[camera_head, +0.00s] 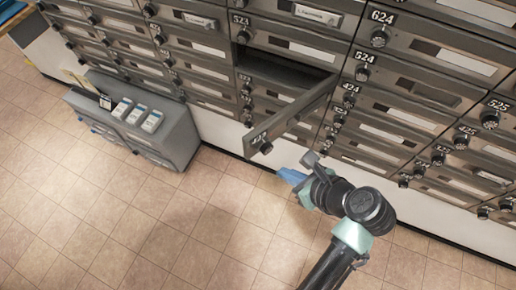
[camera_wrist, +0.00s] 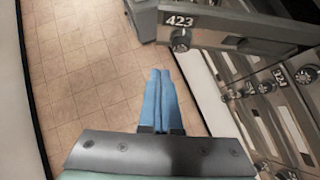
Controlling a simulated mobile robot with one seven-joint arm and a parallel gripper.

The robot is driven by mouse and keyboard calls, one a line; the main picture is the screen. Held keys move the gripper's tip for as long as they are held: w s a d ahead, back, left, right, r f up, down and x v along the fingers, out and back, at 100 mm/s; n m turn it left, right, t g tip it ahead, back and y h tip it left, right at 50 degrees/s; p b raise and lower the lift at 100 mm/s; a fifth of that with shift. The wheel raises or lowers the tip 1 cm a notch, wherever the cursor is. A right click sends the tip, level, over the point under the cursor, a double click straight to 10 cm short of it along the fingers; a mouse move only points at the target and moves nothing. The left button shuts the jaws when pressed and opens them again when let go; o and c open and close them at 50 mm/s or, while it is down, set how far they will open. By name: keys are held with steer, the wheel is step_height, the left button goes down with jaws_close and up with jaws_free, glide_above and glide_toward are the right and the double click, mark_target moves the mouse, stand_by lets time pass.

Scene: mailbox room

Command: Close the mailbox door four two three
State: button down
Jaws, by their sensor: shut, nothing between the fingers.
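The mailbox door 423 (camera_head: 290,119) stands open, swung out from the mailbox wall with its hinge side at the right. Its compartment (camera_head: 284,72) shows as a dark opening behind it. In the wrist view the door (camera_wrist: 235,32) crosses the upper right, with the number 423 and a round dark knob near its free end. My gripper (camera_head: 286,176) is just below the door's free end in the head view. Its blue fingers (camera_wrist: 161,78) are together and empty. They point past the free end, to the left of the knob, apart from the door.
A grey cabinet (camera_head: 177,139) with several small white-labelled items on top stands at the left against the wall. Closed mailbox doors such as 524 (camera_head: 425,88) surround the opening. The tiled floor (camera_head: 130,220) in front is clear.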

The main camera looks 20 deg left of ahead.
glide_toward(250, 152)
step_height(250, 152, down, 4)
steer(key=a, duration=0.1)
steer(key=w+a+p, duration=0.1)
steer(key=shift+w+a, duration=0.2)
steer(key=shift+a, duration=0.2)
steer(key=shift+w+a, duration=0.25)
steer(key=shift+a, duration=0.2)
steer(key=shift+p, duration=0.3)
